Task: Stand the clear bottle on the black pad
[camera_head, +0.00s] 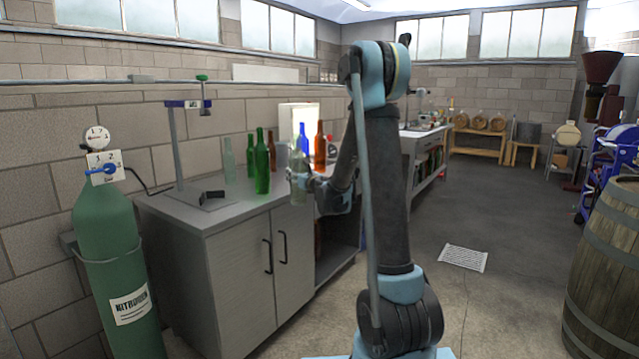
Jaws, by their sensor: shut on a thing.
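A clear, pale greenish bottle (298,165) is upright at the front edge of the grey workbench. My gripper (301,183) reaches in from the right and is shut on it; the fingers are small and partly hidden. Whether the bottle's base touches anything is hard to tell. A small black item (212,194), perhaps the black pad, lies on the bench at the foot of a capping stand (174,145), left of my gripper. A second clear bottle (228,162) stands at the back of the bench.
Green bottles (262,165), a blue bottle (302,138) and an orange-brown bottle (320,150) stand around the held bottle. A green gas cylinder (115,250) is at the left front. The bench top (225,212) is bare at its front left.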

